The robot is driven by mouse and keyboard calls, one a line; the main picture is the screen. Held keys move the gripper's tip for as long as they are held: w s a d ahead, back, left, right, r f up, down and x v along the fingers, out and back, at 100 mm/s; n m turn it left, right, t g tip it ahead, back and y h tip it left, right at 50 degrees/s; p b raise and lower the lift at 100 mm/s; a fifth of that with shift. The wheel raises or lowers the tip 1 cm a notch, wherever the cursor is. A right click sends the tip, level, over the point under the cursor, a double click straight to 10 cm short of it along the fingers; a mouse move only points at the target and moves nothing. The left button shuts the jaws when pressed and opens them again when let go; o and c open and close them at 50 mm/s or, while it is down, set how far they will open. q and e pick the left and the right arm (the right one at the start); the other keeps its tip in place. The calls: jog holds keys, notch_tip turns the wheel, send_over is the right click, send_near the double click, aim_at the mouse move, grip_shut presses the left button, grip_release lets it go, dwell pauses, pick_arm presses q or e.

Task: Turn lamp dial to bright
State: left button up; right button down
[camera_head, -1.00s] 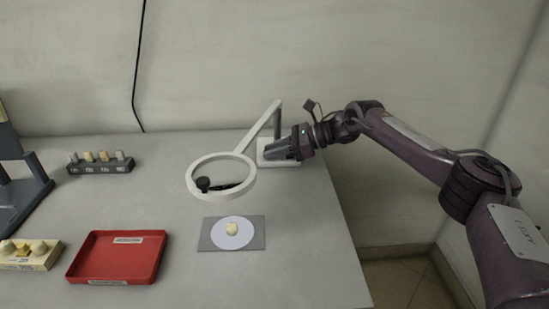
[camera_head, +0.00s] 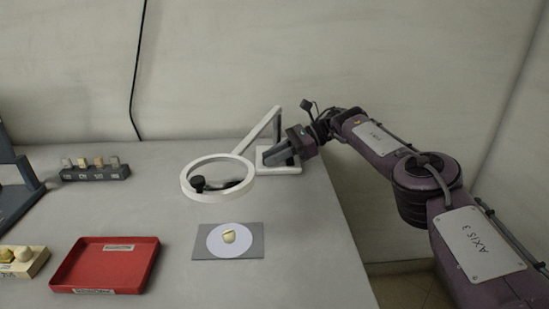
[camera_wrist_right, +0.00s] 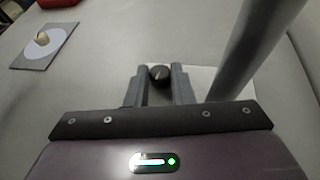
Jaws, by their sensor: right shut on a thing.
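The lamp is a white ring magnifier (camera_head: 250,165) on a jointed white arm, with a white base (camera_head: 290,170) near the table's right edge. Its dial is a small black round knob with a pale pointer line, seen in the right wrist view (camera_wrist_right: 159,75). My right gripper (camera_head: 277,156) is over the lamp base. In the wrist view its two fingers (camera_wrist_right: 160,84) stand on either side of the dial, shut on it. The head view hides the dial behind the gripper. Bright or dim markings cannot be read. My left gripper is not in view.
A grey plate (camera_head: 257,251) with a white disc (camera_head: 214,245) and a yellowish lump (camera_head: 229,236) lies below the ring. A red tray (camera_head: 105,265), a dark rack of samples (camera_head: 95,174) and a cream block (camera_head: 35,262) are further left. The lamp arm (camera_wrist_right: 250,45) rises close beside my gripper.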

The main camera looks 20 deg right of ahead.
jog(key=shift+a, duration=0.1)
dwell(0.3)
jog(key=c, duration=1.3)
grip_release()
jog(key=shift+o, duration=0.2)
